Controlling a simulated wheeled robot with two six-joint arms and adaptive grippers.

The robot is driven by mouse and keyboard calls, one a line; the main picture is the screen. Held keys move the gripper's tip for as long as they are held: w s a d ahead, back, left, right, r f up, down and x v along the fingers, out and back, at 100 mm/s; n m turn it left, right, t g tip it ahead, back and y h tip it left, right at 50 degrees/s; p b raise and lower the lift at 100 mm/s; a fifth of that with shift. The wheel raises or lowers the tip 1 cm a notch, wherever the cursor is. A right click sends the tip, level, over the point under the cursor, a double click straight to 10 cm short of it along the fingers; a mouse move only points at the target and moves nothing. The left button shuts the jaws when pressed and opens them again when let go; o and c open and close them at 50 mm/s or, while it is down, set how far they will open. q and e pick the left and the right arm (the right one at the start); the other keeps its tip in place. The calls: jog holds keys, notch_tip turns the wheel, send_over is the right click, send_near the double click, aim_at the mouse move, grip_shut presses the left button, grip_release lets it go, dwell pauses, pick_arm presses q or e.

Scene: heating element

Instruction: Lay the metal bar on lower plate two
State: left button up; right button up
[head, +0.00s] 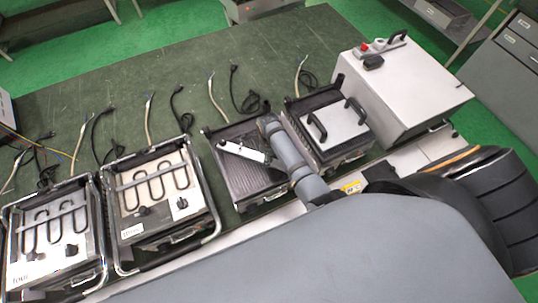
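Lower plate two, as I read it, is the dark ribbed plate (232,176) of the middle open unit. A pale, bar-shaped piece (243,152) with dark ends lies slantwise over that plate. It looks like the metal bar, but I cannot tell whether it touches the plate or is held. My grey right arm reaches up from the lower right, and its far end is beside the piece's right end. The fingers of that arm's gripper cannot be made out. My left gripper is not in view.
Two units at left (150,190) (52,235) carry dark looped heating elements with grey bars across. A unit with a white two-handled plate (336,122) stands right of the ribbed plate. A large white box (405,88) is beyond it. Cables lie behind; the far green table (180,65) is mostly clear.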

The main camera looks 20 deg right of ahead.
jog(key=shift+w+d+f, duration=0.1)
jog(key=shift+w, duration=0.25)
notch_tip(320, 180, up, 5)
jog(key=shift+r+b, duration=0.15)
jog(key=shift+b, duration=0.35)
notch_tip(320, 180, up, 6)
jog(key=shift+r+b, duration=0.1)
jog(key=shift+b, duration=0.35)
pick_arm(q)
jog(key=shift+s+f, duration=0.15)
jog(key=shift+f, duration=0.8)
pick_arm(e)
jog(key=shift+r, duration=0.3)
